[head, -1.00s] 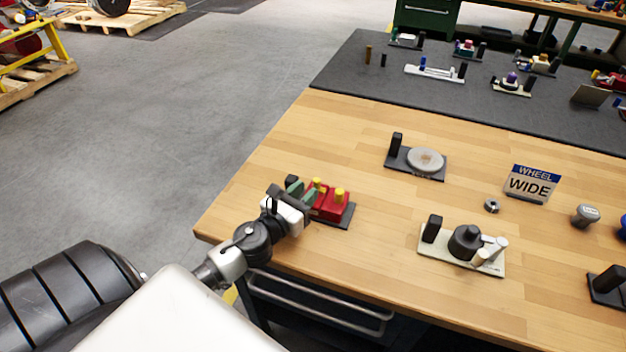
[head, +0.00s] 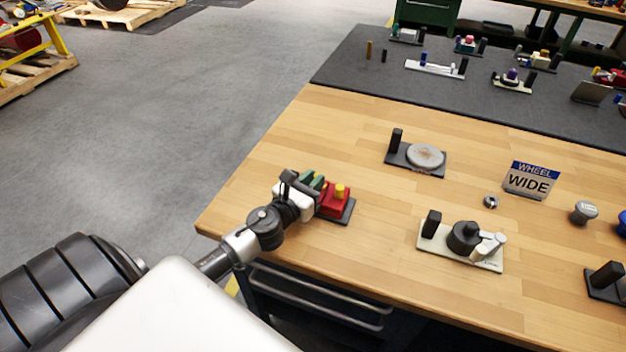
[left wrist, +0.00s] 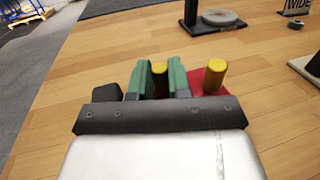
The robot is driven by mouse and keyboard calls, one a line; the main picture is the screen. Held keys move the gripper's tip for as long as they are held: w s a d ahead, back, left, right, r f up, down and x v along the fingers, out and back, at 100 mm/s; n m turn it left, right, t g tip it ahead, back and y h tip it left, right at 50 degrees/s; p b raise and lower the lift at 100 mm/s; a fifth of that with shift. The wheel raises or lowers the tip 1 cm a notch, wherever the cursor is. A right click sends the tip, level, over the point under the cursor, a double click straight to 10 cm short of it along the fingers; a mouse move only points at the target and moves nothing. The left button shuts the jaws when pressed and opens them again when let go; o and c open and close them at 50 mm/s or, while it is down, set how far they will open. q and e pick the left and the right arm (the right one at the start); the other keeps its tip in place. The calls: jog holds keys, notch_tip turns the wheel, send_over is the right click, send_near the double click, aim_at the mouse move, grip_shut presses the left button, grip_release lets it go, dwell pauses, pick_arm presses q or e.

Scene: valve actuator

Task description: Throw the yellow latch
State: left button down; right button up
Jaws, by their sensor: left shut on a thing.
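A red block (head: 333,205) on a dark base plate (head: 345,217) sits near the table's left corner. It carries yellow posts; one yellow post (head: 340,191) stands free at its right, also seen in the left wrist view (left wrist: 215,76). My left gripper (head: 314,181) has green fingers and reaches over the left part of the block. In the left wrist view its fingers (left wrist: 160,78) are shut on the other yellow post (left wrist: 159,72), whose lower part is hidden. Which post is the latch I cannot tell. My right gripper is not in view.
A grey disc (head: 425,156) on a dark plate stands behind. To the right are a pale plate (head: 433,243) with a black knob, a small nut (head: 491,202) and a WHEEL WIDE sign (head: 532,180). Bare wood lies between them.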

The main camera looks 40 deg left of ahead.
pick_arm(q)
jog(key=shift+w+d, duration=0.15)
jog(key=shift+d, duration=0.45)
jog(key=shift+w+d, duration=0.1)
jog(key=shift+d, duration=0.2)
jog(key=c, duration=1.3)
grip_release()
jog(key=shift+c, duration=0.2)
jog(key=s+b, duration=0.2)
jog(key=s, duration=0.8)
jog(key=shift+f, duration=0.1)
jog(key=shift+s+a, duration=0.1)
jog(key=shift+s, duration=0.35)
